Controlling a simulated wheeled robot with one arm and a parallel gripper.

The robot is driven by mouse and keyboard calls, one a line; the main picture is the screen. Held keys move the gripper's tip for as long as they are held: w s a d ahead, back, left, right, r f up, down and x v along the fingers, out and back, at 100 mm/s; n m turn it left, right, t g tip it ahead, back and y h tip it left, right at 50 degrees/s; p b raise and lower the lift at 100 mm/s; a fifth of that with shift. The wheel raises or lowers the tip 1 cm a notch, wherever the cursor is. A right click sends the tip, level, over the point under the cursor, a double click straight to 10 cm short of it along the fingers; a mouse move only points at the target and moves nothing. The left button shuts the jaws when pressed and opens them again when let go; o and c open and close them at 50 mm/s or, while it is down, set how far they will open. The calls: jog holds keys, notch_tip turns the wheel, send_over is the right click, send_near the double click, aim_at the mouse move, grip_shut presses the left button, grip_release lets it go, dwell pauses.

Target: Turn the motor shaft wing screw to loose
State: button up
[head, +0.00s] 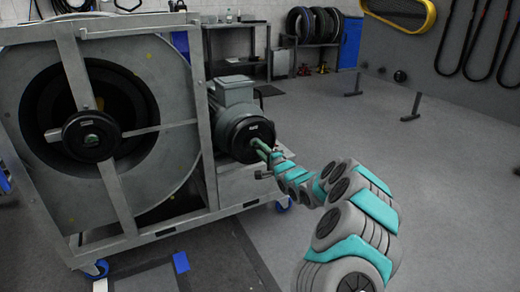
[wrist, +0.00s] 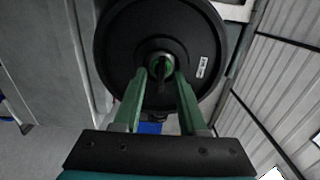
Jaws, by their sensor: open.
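The grey motor (head: 235,92) sits on the frame beside the large drum, with a black round disc (head: 241,152) on its near end. In the wrist view the disc (wrist: 120,45) fills the upper middle, with a white label on its right. At its centre is the motor shaft wing screw (wrist: 159,64), a dark upright wing in a green and metal hub. My gripper (wrist: 161,76) is open, its two green fingertips left and right of the screw, with gaps showing. Whether they touch the disc is unclear. In the head view my gripper (head: 261,147) reaches the disc and hides the screw.
The large drum in its grey frame (head: 75,75) stands left of the motor, with its own black hub (head: 91,136). The frame has blue casters (head: 97,268). Tyre racks (head: 313,25) stand at the back. The floor right of my arm is mostly clear.

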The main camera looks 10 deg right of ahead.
jog(key=shift+w+a, duration=0.2)
jog(key=shift+w, duration=0.2)
grip_shut()
dwell(0.4)
